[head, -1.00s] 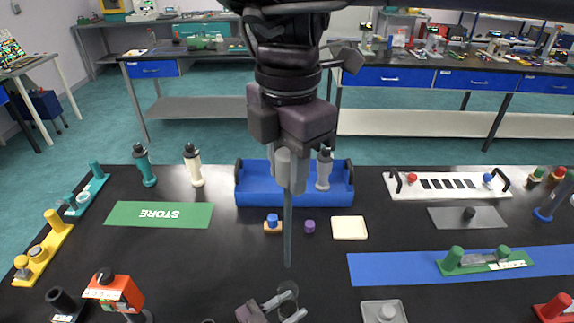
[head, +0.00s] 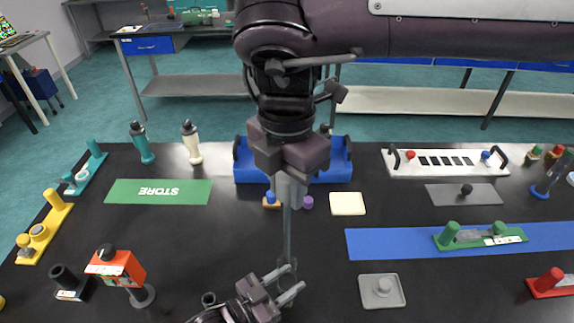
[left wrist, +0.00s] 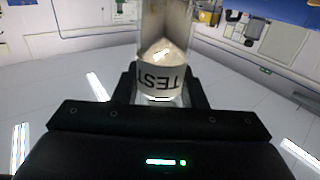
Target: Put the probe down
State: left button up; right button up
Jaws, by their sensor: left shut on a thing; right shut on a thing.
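My right gripper (head: 289,186) comes down from above and is shut on the upper end of the probe (head: 287,232), a thin dark grey rod hanging upright. My left gripper (head: 283,287) is low at the front centre, shut on a clear vessel (head: 287,268). In the left wrist view the vessel (left wrist: 162,78) carries a TEST label and holds something pale. In the head view the probe's lower end meets the vessel's top. I cannot tell whether the tip is inside it or behind it.
A blue tray (head: 339,172) stands behind the right gripper, partly hidden. A green STORE mat (head: 128,193) lies left, a cream square (head: 347,204) and a blue strip (head: 372,244) right. A red-orange device (head: 122,268) stands front left. The black table between is mostly clear.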

aim_at(287, 226)
notch_tip(287, 226, down, 10)
jog(key=shift+r, duration=0.2)
dwell(0.4)
jog(key=o, duration=1)
dwell(0.5)
pick_arm(q)
jog(key=o, duration=1.1)
jog(key=shift+a, duration=0.1)
